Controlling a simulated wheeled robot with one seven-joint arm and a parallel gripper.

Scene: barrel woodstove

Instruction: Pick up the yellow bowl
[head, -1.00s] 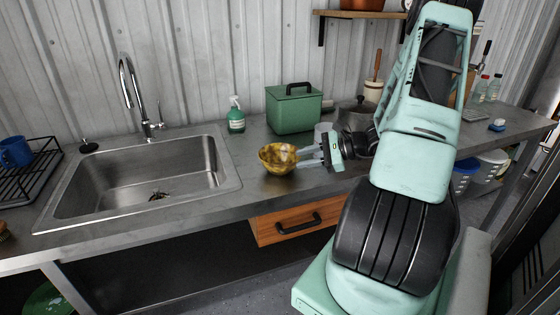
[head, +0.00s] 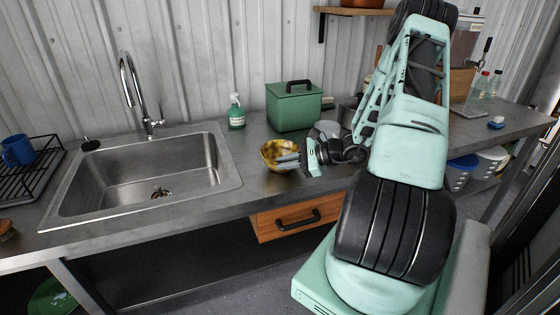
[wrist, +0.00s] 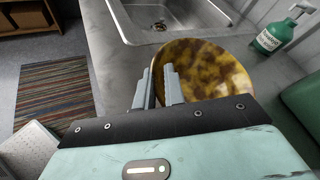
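The yellow bowl (head: 271,150), mottled with brown, is at the counter's front edge, right of the sink. It looks slightly tilted in the head view, and I cannot tell whether it is clear of the counter. My gripper (head: 283,161) reaches it from the right. In the wrist view the bowl (wrist: 212,68) is just beyond the fingers. My gripper (wrist: 158,78) has one finger over the bowl's inside and one outside, close together and shut on the near rim. The rim between the fingers is mostly hidden.
The steel sink (head: 232,183) with a tall faucet is to the left. A green soap bottle (head: 236,118) and a green box (head: 293,110) stand behind the bowl. A grey cup (head: 327,129) is near my wrist. A wooden drawer (head: 280,226) is below.

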